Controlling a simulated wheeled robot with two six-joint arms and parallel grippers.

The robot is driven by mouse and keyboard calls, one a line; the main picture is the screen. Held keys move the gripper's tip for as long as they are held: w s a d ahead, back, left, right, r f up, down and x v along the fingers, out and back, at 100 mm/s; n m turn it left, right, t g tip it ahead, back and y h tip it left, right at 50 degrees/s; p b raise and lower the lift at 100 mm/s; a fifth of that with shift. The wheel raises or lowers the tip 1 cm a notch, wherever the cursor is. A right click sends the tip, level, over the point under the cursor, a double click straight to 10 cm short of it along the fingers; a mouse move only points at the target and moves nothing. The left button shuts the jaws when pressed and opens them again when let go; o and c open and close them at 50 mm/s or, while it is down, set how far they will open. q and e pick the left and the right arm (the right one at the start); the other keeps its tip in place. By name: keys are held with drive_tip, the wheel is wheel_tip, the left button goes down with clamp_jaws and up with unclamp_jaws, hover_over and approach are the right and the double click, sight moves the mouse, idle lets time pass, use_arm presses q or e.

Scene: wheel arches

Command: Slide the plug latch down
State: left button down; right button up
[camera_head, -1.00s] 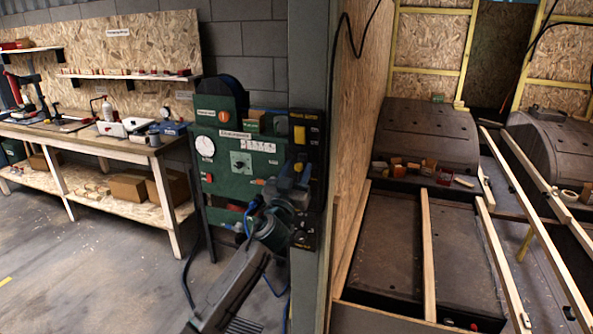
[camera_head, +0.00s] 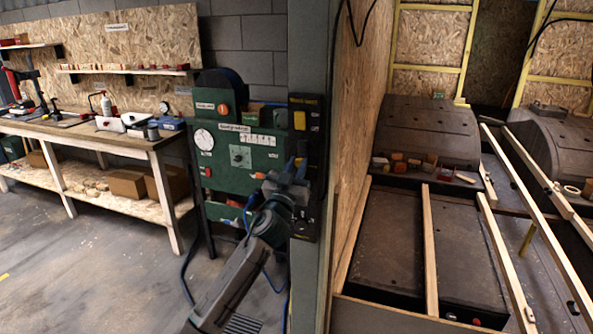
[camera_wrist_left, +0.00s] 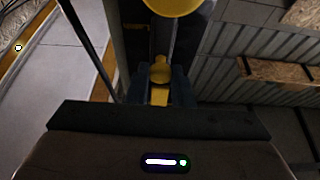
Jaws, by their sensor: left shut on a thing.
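A tall black panel (camera_head: 309,110) stands upright at the right edge of the green control board. A yellow block (camera_head: 299,120) sits on its upper part. My left gripper (camera_head: 295,168) reaches up to the panel below that block, with a bit of yellow (camera_head: 299,161) at its fingertips. In the left wrist view my left gripper (camera_wrist_left: 160,86) is shut on a small yellow knob (camera_wrist_left: 160,72), apparently the plug latch. A larger yellow round part (camera_wrist_left: 175,4) shows above it. The fingers and wrist hide much of the lower panel. My right gripper is not in view.
The green control board (camera_head: 230,183) with a white dial (camera_head: 203,138) stands left of the panel. A grey post (camera_head: 312,50) stands close on its right. A workbench (camera_head: 120,140) is at the left. Brown wheel arches (camera_head: 425,135) and timber lie beyond the post.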

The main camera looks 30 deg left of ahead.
use_arm(q)
drive_tip(key=shift+f, duration=0.25)
drive_tip(key=c, duration=1.3)
unclamp_jaws()
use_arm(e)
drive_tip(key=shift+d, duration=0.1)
use_arm(q)
drive_tip(key=b+v, duration=0.5)
drive_tip(key=v, duration=0.5)
drive_tip(key=shift+s+d+f, duration=0.1)
drive_tip(key=shift+s+d, duration=0.1)
drive_tip(key=shift+s, duration=0.15)
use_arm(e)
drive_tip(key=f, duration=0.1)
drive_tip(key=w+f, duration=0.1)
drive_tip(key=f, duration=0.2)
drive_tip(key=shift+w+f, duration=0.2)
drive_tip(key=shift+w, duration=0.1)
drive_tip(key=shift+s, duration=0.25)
